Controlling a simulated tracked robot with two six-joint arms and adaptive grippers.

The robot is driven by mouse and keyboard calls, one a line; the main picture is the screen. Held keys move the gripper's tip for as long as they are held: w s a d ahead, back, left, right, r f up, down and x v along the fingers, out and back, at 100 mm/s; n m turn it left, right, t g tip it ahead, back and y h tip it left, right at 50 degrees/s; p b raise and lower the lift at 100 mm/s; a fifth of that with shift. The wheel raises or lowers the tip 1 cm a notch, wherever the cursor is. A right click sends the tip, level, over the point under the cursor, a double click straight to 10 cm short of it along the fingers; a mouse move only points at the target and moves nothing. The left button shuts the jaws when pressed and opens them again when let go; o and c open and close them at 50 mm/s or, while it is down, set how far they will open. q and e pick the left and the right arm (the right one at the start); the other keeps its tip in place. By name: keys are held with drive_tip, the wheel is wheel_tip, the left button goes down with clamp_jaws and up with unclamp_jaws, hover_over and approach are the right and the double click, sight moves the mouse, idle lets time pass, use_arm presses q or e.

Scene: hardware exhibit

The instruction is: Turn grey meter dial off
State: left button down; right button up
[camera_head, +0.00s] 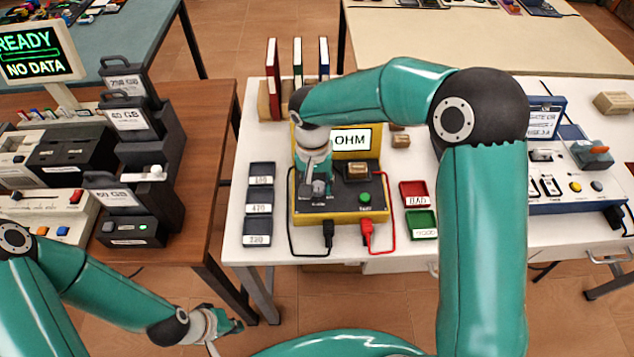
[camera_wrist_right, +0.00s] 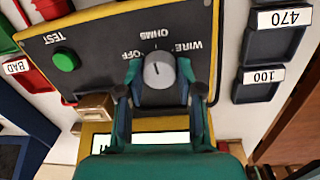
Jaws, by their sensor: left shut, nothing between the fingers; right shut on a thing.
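The grey meter dial (camera_wrist_right: 158,70) sits on the dark face of the yellow ohm meter (camera_head: 342,212), with OFF, OHMS and WIRE labels around it. A short dark mark shows on the dial's face; I cannot tell for sure which label it points to. My right gripper (camera_wrist_right: 159,82) has its fingers on both sides of the dial and is shut on it. In the head view, the right gripper (camera_head: 318,188) reaches down over the meter's left part and mostly hides the dial. My left gripper (camera_head: 232,325) is shut and empty, low in front of the tables.
A green TEST button (camera_head: 365,198) is on the meter's right part. Black and red leads (camera_head: 366,236) hang at its front. Dark trays (camera_head: 259,202) stand left of it, BAD and GOOD trays (camera_head: 414,194) right. A brown table (camera_head: 208,150) stands further left.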

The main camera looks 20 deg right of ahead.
drive_tip(key=n+b, duration=0.1)
drive_tip(key=n, duration=0.3)
drive_tip(key=shift+n+b, duration=0.45)
drive_tip(key=shift+n, duration=1.75)
drive_tip(key=shift+w+r, duration=0.1)
drive_tip(key=o, duration=1.2)
drive_tip(key=shift+c, duration=0.2)
wheel_tip(320, 180, up, 12)
drive_tip(key=shift+a, duration=0.35)
